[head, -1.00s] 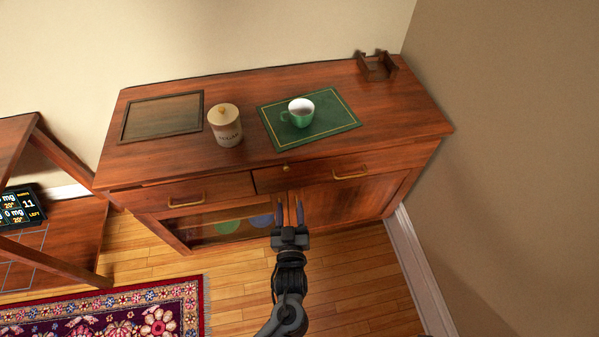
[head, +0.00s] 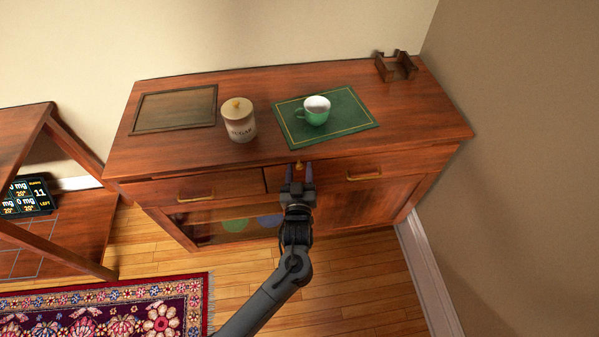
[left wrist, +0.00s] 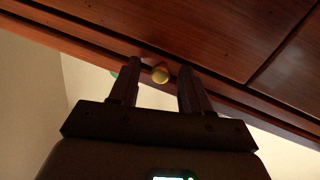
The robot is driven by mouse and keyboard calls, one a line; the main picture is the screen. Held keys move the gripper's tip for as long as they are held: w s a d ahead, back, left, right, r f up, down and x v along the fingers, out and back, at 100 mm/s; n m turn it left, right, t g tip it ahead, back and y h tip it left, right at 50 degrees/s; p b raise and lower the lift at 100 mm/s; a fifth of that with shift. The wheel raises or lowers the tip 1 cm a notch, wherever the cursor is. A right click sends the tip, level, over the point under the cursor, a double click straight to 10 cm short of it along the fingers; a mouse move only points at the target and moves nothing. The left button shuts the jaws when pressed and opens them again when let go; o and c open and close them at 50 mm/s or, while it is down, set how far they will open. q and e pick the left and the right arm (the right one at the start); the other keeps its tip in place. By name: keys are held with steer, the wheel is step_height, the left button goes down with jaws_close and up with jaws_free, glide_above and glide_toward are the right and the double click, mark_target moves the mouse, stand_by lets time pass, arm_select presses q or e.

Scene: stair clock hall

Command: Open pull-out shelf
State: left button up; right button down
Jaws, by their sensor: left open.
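A small brass knob (head: 298,164) sits on the front of the wooden sideboard (head: 410,115), just under its top edge, above the drawers. The pull-out shelf's own outline is hard to make out; its front looks flush. My left gripper (head: 297,175) is open in front of the sideboard, pointing at the knob. In the left wrist view the knob (left wrist: 160,73) shows between the two spread fingertips (left wrist: 159,80), with gaps on both sides. My right gripper is in neither view.
A green mug (head: 314,112) on a green mat (head: 355,117), a sugar jar (head: 240,122) and a wooden holder (head: 396,67) stand on top. Brass-handled drawers (head: 220,185) are below. A wall (head: 510,150) is close on the right.

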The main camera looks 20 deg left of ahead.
arm_select(q)
steer(key=shift+a, duration=0.1)
jaws_close()
stand_by(0.4)
